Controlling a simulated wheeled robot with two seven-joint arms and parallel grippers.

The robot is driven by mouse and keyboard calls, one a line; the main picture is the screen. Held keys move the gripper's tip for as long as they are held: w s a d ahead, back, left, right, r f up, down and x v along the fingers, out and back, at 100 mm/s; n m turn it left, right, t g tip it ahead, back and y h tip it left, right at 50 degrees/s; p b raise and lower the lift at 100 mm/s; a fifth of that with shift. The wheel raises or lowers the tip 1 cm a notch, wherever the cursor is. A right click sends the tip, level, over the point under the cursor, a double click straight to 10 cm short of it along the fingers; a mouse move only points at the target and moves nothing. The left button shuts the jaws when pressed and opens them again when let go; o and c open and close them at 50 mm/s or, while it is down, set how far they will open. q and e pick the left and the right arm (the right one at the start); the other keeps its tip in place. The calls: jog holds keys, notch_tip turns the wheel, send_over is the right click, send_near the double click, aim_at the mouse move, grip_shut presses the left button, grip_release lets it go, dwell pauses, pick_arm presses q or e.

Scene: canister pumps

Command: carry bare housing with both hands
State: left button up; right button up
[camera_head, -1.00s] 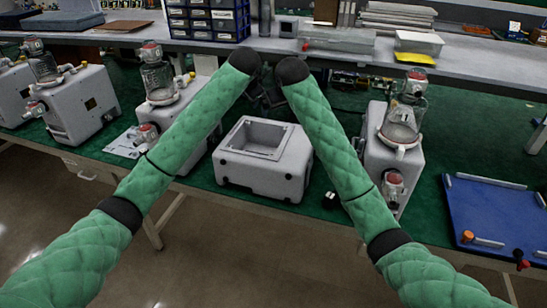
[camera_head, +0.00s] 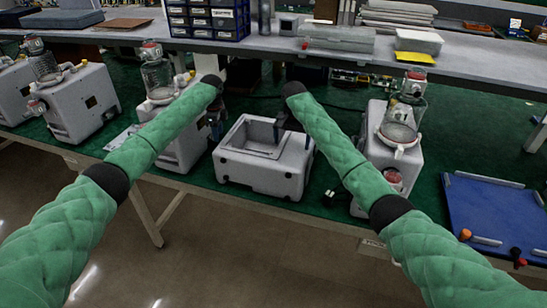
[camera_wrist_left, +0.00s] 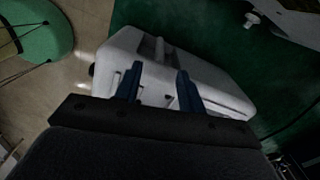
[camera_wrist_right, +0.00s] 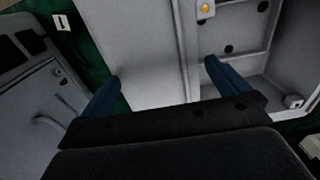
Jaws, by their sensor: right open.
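The bare housing (camera_head: 256,176), a light grey box with an open rectangular cavity on top, stands on the green mat in the middle of the head view. My left gripper (camera_head: 215,125) is beside its left rear corner. In the left wrist view the fingers (camera_wrist_left: 157,85) are apart, with the housing (camera_wrist_left: 210,80) just beyond them. My right gripper (camera_head: 282,126) is over the housing's right rear part. In the right wrist view its fingers (camera_wrist_right: 163,88) are apart, one towards the cavity, the other past the outer wall (camera_wrist_right: 150,45). Contact cannot be told.
Pump units with glass canisters stand close on the left (camera_head: 180,140) and right (camera_head: 385,150) of the housing. A blue tray (camera_head: 495,215) lies at the right. A raised grey shelf (camera_head: 330,60) with drawers and boxes runs behind.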

pick_arm(q)
notch_tip(320, 180, down, 8)
pick_arm(e)
jog(key=shift+f, duration=3.9)
pick_arm(q)
jog(key=shift+r, duration=0.1)
grip_shut()
pick_arm(e)
jog(key=c, duration=1.8)
pick_arm(q)
jog(key=shift+w+r, duration=0.1)
jog(key=shift+r, duration=0.05)
pick_arm(e)
jog(key=shift+o, duration=0.2)
jog(key=shift+w+a+r, duration=0.1)
jog(key=shift+r, duration=0.05)
